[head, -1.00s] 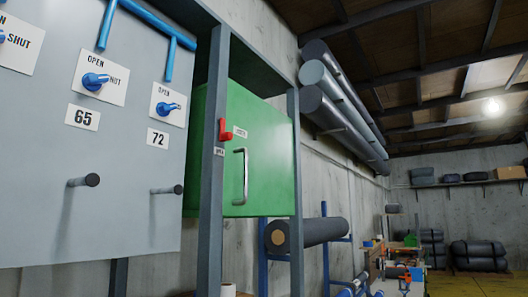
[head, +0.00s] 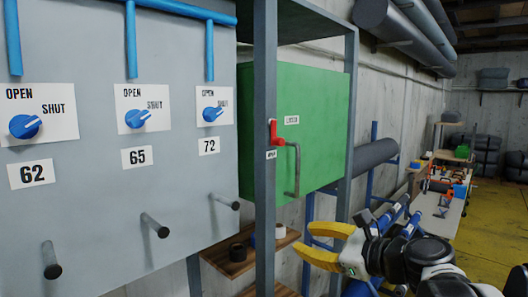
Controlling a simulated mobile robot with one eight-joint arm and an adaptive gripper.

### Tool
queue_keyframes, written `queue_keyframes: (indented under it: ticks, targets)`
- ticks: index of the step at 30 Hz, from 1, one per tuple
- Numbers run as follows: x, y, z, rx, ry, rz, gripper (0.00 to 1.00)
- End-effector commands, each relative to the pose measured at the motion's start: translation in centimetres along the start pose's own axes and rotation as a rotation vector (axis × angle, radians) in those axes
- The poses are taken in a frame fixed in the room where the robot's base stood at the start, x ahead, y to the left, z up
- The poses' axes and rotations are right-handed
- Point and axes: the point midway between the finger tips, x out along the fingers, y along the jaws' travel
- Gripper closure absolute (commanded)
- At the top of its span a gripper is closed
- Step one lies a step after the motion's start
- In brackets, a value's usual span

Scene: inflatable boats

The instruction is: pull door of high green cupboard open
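The high green cupboard (head: 318,105) hangs inside a grey metal frame, and its door looks shut. A grey bar handle (head: 297,172) stands upright on the door's lower left part. A red latch piece (head: 276,132) sits at the frame post beside the door's left edge, just above the handle's top; whether it engages the door I cannot tell. My gripper (head: 302,238) has two yellow fingers, spread apart with nothing between them. It is below the cupboard and slightly right of the handle in the picture, pointing left and not touching the handle.
A grey panel (head: 100,200) with blue knobs, number labels and protruding pegs fills the left side. A grey frame post (head: 265,220) stands left of my gripper. A wooden shelf (head: 232,262) with rolls of tape is below the cupboard. A dark roll (head: 375,155) lies on a blue rack behind.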

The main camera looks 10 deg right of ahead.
Motion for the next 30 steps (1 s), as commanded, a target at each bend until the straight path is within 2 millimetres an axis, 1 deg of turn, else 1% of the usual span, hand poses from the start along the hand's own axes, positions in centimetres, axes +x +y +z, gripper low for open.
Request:
queue_keyframes:
  ticks: [1,3,6,9,11,14,17,24,27,30]
  targets:
    - [-0.8,-3.3,3.0,0.100,-0.038,-0.034,0.66]
    - [-1.4,-6.2,5.0,0.234,-0.095,-0.072,0.66]
    - [-2.2,-9.2,6.8,0.370,-0.159,-0.105,0.66]
    - [-2.6,-10.6,7.5,0.444,-0.197,-0.120,0.66]
    - [-2.5,-11.0,7.7,0.462,-0.206,-0.123,0.66]
    - [-1.6,-11.2,7.8,0.469,-0.210,-0.123,0.66]
    - [0.1,-11.3,8.1,0.467,-0.209,-0.121,0.66]
    - [4.8,-12.2,9.0,0.465,-0.208,-0.121,0.66]
    - [6.3,-12.4,9.2,0.465,-0.208,-0.121,0.66]
    - [7.3,-12.6,9.3,0.465,-0.207,-0.122,0.66]
